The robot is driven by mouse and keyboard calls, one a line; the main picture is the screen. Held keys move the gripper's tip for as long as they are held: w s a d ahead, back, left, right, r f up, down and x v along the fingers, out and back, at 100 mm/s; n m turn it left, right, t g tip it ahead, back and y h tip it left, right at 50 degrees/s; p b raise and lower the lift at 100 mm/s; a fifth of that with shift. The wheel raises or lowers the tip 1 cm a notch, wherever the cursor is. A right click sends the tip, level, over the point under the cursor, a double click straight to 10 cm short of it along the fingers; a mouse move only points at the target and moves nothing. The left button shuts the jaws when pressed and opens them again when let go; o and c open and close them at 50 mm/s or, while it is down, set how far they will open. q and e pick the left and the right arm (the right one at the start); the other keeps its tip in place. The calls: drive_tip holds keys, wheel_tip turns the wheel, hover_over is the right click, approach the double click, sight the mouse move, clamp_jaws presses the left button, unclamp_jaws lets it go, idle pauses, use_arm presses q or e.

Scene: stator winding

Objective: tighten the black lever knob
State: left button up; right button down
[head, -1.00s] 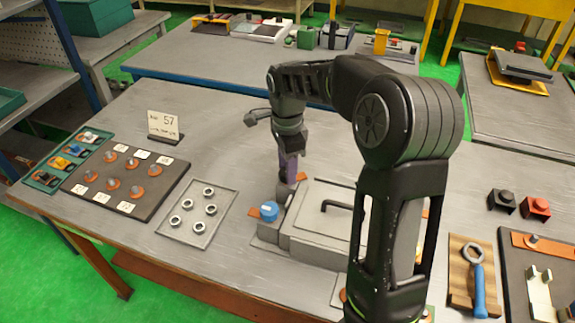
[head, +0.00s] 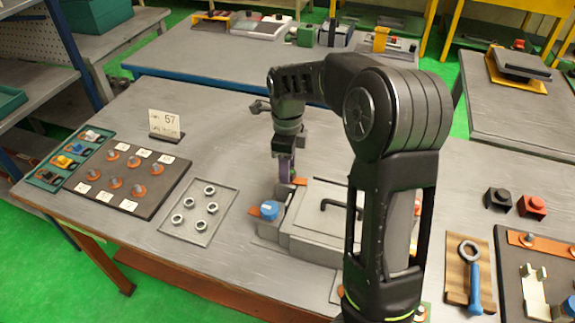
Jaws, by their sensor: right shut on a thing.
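My right gripper (head: 287,168) is at the back left corner of a grey fixture box (head: 315,243), pointing down. Its jaws are shut on a small part there, which fits the black lever knob, but the jaws hide nearly all of it. A bent black bar (head: 342,208) shows on top of the box, apart from the gripper. My left gripper is not in view.
A tray (head: 198,236) with several nuts and a dark board (head: 100,198) with orange discs lie to the left. A number sign (head: 164,123) stands behind them. A blue-handled wrench (head: 475,275) lies to the right.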

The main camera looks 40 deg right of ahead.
drive_tip(key=shift+w+r, duration=0.15)
drive_tip(key=shift+r, duration=0.05)
drive_tip(key=c, duration=1.3)
unclamp_jaws()
drive_tip(key=o, duration=0.4)
drive_tip(key=shift+f, duration=0.1)
drive_tip(key=shift+o, duration=0.2)
drive_tip(key=shift+r+b, duration=0.5)
drive_tip(key=shift+r, duration=3.4)
